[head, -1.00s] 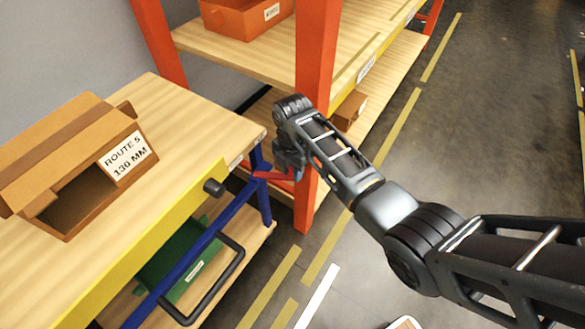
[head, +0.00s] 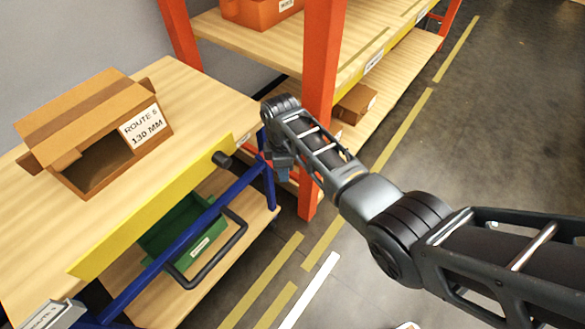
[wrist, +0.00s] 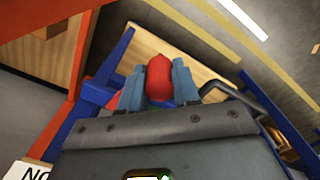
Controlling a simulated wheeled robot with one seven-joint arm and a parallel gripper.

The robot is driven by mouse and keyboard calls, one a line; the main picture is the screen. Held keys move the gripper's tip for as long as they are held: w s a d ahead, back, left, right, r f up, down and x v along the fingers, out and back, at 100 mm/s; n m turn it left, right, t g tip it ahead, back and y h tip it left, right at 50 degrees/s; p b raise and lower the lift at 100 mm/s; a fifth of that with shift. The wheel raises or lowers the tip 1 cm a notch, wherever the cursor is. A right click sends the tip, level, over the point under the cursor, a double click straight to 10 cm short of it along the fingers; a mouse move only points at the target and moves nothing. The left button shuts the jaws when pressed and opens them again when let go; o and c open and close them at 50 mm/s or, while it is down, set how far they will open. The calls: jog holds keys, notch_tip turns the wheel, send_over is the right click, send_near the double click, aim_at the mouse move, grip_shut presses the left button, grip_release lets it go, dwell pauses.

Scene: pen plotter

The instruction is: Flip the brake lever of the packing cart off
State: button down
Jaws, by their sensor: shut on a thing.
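The red brake lever (wrist: 159,78) shows in the wrist view between the two blue-grey fingers of my gripper (wrist: 158,84). The fingers press on it from both sides, and its lower part is hidden by the gripper body. In the head view my gripper (head: 280,168) is at the blue corner post of the packing cart, and it hides the lever there. The cart has a wooden top, a yellow side panel (head: 150,222), a blue frame and a dark bar handle (head: 215,262).
An open cardboard box (head: 95,125) labelled ROUTE 5 130 MM stands on the cart top. A green bin (head: 180,232) sits on its lower shelf. An orange rack post (head: 320,75) stands close behind my gripper. Clear floor (head: 480,150) lies to the right.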

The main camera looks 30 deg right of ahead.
jog(key=shift+s+a+m+p, duration=0.1)
jog(key=shift+a+m+p, duration=0.25)
jog(key=shift+a+m, duration=0.95)
jog(key=c, duration=0.8)
grip_release()
jog(key=shift+d, duration=0.1)
notch_tip(320, 180, up, 8)
jog(key=shift+f, duration=0.15)
